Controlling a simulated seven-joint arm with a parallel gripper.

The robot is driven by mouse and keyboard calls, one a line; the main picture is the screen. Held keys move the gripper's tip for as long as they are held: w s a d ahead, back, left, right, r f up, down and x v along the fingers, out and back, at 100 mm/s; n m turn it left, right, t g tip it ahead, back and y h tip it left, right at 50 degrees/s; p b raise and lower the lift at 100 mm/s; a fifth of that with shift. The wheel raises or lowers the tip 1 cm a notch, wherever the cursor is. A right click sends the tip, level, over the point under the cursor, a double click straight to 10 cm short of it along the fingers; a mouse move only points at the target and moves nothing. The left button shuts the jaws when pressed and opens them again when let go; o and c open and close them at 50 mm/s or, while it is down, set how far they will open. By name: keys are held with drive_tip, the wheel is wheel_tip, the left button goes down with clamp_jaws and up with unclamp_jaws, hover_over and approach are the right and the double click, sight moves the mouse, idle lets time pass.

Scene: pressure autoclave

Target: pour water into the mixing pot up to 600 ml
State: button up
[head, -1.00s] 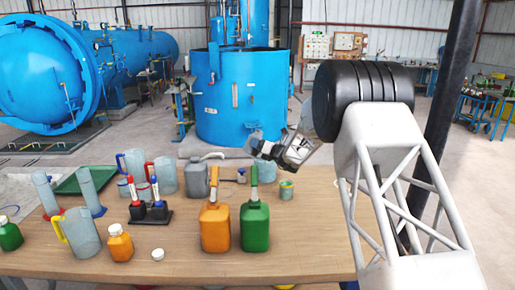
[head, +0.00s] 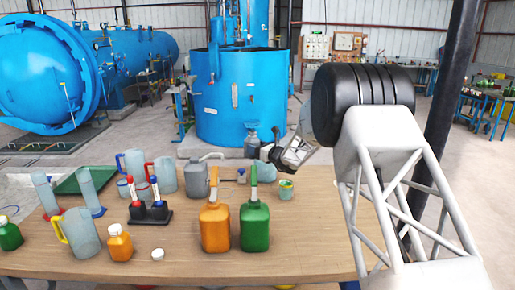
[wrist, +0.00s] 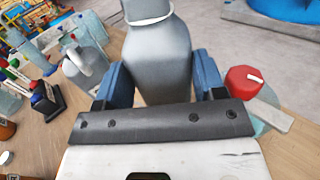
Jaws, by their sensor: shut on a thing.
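My gripper (head: 264,151) is shut on a grey translucent bottle (wrist: 160,55), with a blue finger on each side of it in the wrist view. No liquid stream or level mark is readable.
A grey can (head: 195,180) with a spout stands left of the gripper. Orange (head: 215,228) and green (head: 255,226) bottles stand nearer. Jugs, cylinders and a marker stand (head: 150,212) fill the left of the table (head: 310,240). The table's front right is clear.

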sight(254, 140)
drive_tip(key=shift+r, duration=0.1)
idle(0.3)
drive_tip(key=shift+r, duration=1.45)
drive_tip(key=shift+d, duration=0.1)
